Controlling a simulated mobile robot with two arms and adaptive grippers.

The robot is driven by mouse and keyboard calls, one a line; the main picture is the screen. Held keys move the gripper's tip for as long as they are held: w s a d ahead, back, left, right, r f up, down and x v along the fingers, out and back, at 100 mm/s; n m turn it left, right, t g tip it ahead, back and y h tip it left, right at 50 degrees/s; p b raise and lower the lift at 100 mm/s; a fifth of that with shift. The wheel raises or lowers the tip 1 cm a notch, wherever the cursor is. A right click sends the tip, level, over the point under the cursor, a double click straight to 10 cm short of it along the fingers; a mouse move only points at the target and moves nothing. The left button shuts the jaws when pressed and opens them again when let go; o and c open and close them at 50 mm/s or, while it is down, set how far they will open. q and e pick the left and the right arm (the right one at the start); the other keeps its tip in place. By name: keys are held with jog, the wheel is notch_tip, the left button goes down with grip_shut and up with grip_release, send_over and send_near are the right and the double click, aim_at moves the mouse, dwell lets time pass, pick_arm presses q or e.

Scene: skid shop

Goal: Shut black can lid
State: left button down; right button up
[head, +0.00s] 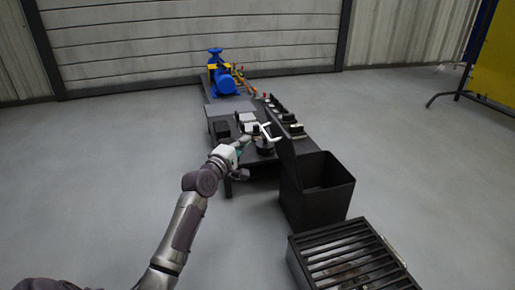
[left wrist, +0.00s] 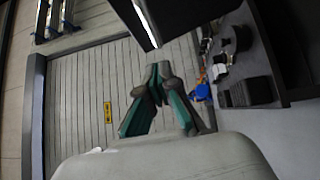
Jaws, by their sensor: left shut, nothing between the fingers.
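The black can (head: 318,205) stands on the floor right of centre in the head view, its top open. Its lid (head: 287,155) stands raised at the can's left side. My left gripper (head: 248,140) is to the left of the lid, in front of the low bench; whether it touches the lid I cannot tell there. In the left wrist view my left gripper's fingertips (left wrist: 158,72) are together with nothing between them. A dark panel (left wrist: 180,15) with a bright edge, apparently the lid, is just above them. My right gripper is not in view.
A low dark bench (head: 262,160) with several small items runs behind the can. A blue pump (head: 222,80) stands at its far end. A slatted metal grate box (head: 350,255) is in front of the can. A yellow panel stand (head: 492,55) is at far right. The floor at left is clear.

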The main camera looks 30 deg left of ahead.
pick_arm(q)
jog(key=w+d+b, duration=0.2)
jog(key=w, duration=0.1)
jog(key=shift+w+d+r, duration=0.1)
jog(key=shift+w+d, duration=0.1)
jog(key=shift+d, duration=0.15)
